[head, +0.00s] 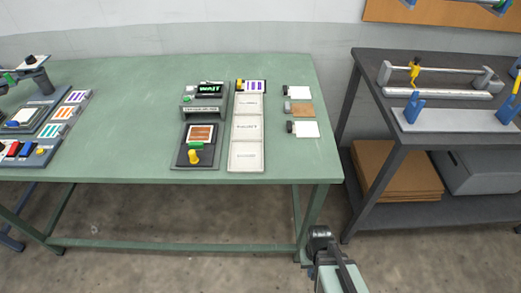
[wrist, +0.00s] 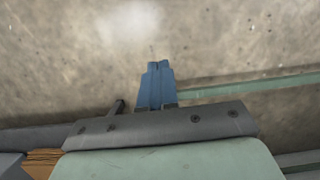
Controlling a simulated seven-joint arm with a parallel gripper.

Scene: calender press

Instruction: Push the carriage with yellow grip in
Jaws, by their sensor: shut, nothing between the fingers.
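A brown-and-white patterned piece lies on the carriage behind the grip. The press body (head: 203,103), with a lit display reading "WAIT", stands directly behind, and the carriage is out in front of it. My gripper is shut and empty; its blue fingers (wrist: 155,84) are together in the wrist view, over bare floor. In the head view my arm is at the bottom, in front of the table and well away from the carriage.
A long white tray (head: 247,147) with several sections lies right of the press. Several small cards with dark clips (head: 301,110) lie farther right. Other equipment (head: 38,125) is at the far left. A dark bench (head: 420,125) stands to the right. Green tabletop left of the press is clear.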

